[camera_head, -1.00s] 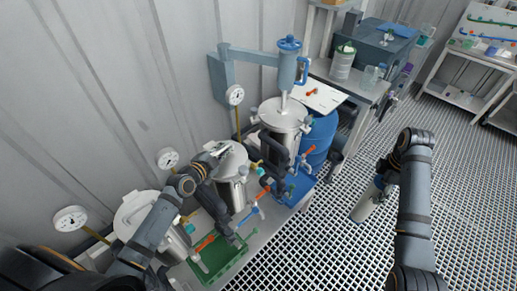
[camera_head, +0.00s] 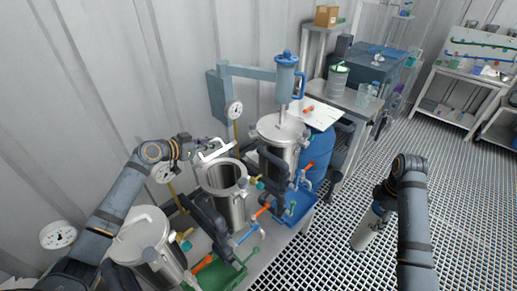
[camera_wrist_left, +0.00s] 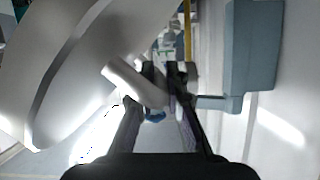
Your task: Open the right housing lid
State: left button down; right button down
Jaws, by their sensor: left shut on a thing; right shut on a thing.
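The middle steel housing (camera_head: 233,207) stands with its top open and its inside visible in the head view. Its lid (camera_head: 216,153) is raised and tilted back behind the rim. My left gripper (camera_head: 197,150) is shut on the lid's handle; the wrist view shows the handle (camera_wrist_left: 135,84) between the fingers, with the lid (camera_wrist_left: 85,75) as a large pale disc to the left. The left housing lid (camera_head: 140,235) lies closed. The housing under the blue hoist has a closed lid (camera_head: 283,128). My right gripper (camera_head: 383,203) is shut on a pale cylinder (camera_head: 365,233) above the grated floor.
A blue hoist (camera_head: 287,75) on a wall arm stands behind the housings. Gauges (camera_head: 58,235), coloured valves and a green tray (camera_head: 215,270) crowd the bench. A blue drum (camera_head: 320,150) stands to the right. The grated floor at right is free.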

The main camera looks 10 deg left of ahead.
pick_arm(q)
jog(key=shift+w+a+r+n+g+h+b, duration=0.1)
jog(key=shift+w+a+n+g+h+b, duration=0.15)
jog(key=shift+n, duration=0.2)
jog(key=shift+w+a+r+n+g+h+b, duration=0.15)
jog(key=shift+a+n+h, duration=0.1)
jog(key=shift+n+h, duration=0.15)
jog(key=shift+s+f, duration=0.1)
jog(key=c, duration=1.7)
grip_release()
jog(key=shift+o, duration=0.2)
jog(key=v, duration=0.6)
jog(key=shift+s+a, duration=0.3)
jog(key=shift+s, duration=0.05)
jog(key=shift+s+a+r, duration=0.15)
jog(key=shift+s+r, duration=0.05)
jog(key=shift+s, duration=0.05)
